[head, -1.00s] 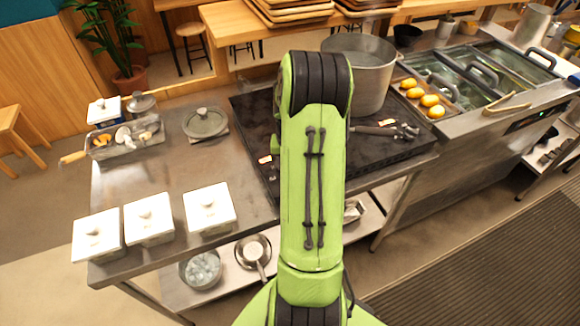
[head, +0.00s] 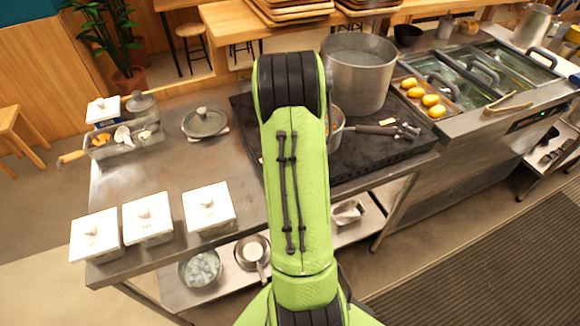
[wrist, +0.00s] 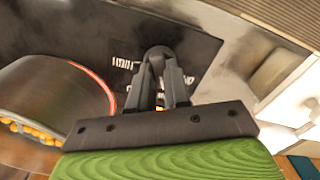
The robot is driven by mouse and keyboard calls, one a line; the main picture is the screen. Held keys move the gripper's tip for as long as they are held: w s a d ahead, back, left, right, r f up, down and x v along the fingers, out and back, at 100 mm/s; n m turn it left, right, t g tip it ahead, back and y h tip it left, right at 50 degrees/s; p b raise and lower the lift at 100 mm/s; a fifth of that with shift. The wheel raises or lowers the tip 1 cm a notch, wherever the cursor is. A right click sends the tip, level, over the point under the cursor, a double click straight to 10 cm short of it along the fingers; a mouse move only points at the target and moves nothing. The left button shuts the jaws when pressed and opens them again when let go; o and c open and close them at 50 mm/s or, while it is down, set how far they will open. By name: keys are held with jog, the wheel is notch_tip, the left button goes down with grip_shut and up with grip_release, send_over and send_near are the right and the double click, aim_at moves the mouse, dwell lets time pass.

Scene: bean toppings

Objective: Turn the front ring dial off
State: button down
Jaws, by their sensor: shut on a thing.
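In the wrist view my gripper (wrist: 158,68) is shut at a dark panel (wrist: 100,32) with white markings on both sides of its fingertips. The fingertips close on a small dark knob there, the front ring dial, which the fingers mostly hide. A metal pot (wrist: 50,88) with orange-yellow beans (wrist: 25,128) stands left of the gripper, with a thin glowing red ring edge beside it.
A large steel pot (head: 362,80) stands at the back of the cooktop. White lidded containers (head: 208,208) and a grey lidded pot (head: 204,122) stand on the left counter.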

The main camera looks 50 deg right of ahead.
jog(key=n, duration=0.4)
jog(key=shift+b, duration=0.3)
jog(key=shift+n, duration=2.1)
jog(key=c, duration=1.1)
grip_release()
notch_tip(320, 180, up, 16)
jog(key=shift+f+p, duration=0.1)
jog(key=shift+p, duration=1.1)
